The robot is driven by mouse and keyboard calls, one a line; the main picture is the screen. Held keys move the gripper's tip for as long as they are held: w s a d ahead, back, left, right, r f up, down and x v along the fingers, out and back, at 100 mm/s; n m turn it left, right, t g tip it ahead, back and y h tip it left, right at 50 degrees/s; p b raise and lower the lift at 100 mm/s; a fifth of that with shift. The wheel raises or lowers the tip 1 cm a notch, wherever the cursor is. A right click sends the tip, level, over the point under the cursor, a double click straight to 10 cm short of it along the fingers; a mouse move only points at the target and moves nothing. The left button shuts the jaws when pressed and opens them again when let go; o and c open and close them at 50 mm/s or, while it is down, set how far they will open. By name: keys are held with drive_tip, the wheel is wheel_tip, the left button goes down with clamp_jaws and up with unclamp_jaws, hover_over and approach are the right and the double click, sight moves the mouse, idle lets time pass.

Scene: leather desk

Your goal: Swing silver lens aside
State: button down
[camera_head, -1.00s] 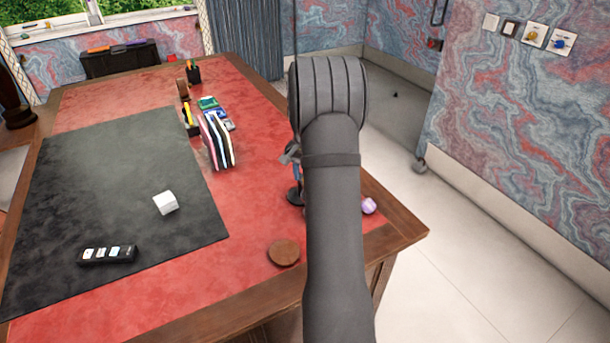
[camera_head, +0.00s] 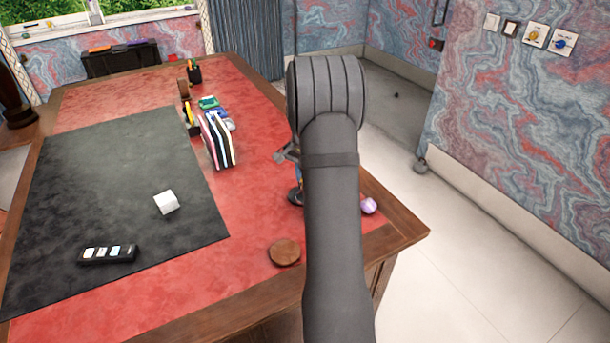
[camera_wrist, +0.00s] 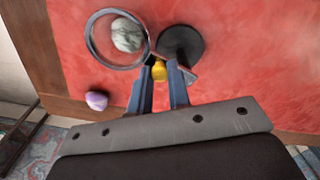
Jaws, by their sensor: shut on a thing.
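The silver lens (camera_wrist: 90,40) is a round glass in a thin silver rim at the top left of the wrist view. A grey-white stone (camera_wrist: 127,35) shows through its glass. A dark round base (camera_wrist: 181,46) stands just right of it. My gripper (camera_wrist: 160,73) has its two blue fingers closed about a small yellow piece (camera_wrist: 159,71) beside the lens rim, which looks like the lens's grip. In the head view my arm hides most of the stand; part of the dark base (camera_head: 295,196) and a silver bit (camera_head: 284,154) show at its left.
A purple item (camera_wrist: 96,100) lies near the desk's wooden edge. A brown round coaster (camera_head: 284,252), upright files (camera_head: 216,140), a white cube (camera_head: 166,202) and a black mat (camera_head: 120,190) are to the left. Red leather between files and coaster is clear.

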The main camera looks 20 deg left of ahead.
drive_tip(key=a+m, duration=0.1)
drive_tip(key=m, duration=0.2)
drive_tip(key=a+m, duration=0.1)
drive_tip(key=m, duration=0.3)
drive_tip(key=a+m, duration=0.1)
drive_tip(key=m, duration=0.3)
drive_tip(key=shift+a, duration=0.4)
drive_tip(key=c, duration=1.3)
unclamp_jaws()
drive_tip(key=shift+c, duration=0.2)
wheel_tip(320, 180, up, 18)
drive_tip(key=shift+f, duration=0.25)
